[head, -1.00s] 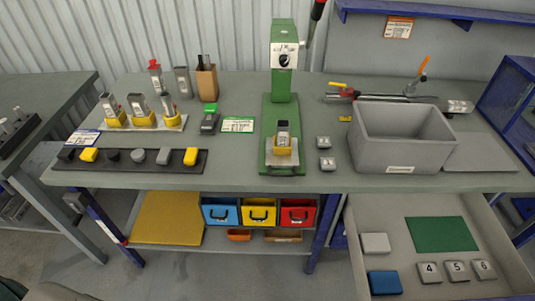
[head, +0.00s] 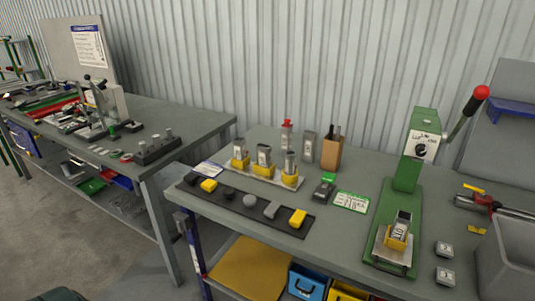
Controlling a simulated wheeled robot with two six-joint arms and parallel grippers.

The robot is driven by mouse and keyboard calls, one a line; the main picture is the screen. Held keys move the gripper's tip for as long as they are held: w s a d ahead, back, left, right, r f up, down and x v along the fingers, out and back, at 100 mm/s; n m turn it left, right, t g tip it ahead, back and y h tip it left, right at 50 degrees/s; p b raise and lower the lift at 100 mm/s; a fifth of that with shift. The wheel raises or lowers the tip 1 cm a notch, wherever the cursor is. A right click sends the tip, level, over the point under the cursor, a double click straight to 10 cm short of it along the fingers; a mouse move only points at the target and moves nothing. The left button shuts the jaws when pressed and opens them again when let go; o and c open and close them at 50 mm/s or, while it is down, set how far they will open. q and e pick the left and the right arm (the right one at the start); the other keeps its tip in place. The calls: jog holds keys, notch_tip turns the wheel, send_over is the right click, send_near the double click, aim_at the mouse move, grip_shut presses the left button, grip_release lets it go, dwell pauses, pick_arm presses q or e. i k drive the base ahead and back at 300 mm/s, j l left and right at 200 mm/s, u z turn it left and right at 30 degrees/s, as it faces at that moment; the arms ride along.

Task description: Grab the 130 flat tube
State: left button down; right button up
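Several metal tubes stand upright on the main table, and I cannot read a 130 on any of them. Three are in yellow holders on a pale strip: a left tube (head: 239,149), a middle tube (head: 264,154) and a right tube (head: 290,165). Another grey flat tube (head: 308,148) stands behind them, left of a brown box. One more tube (head: 403,222) sits in a yellow holder in the green press (head: 408,170), with marking too small to read surely. Neither of my grippers is in view.
A black mat (head: 235,216) with grey, black and yellow blocks lies along the front edge. Two small grey blocks (head: 444,249) lie right of the press. A grey bin (head: 508,262) is at the right edge. A second bench (head: 195,122) with tools stands left.

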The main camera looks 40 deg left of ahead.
aim_at(263, 152)
jog(key=u, duration=1.15)
jog(key=i+j, duration=0.5)
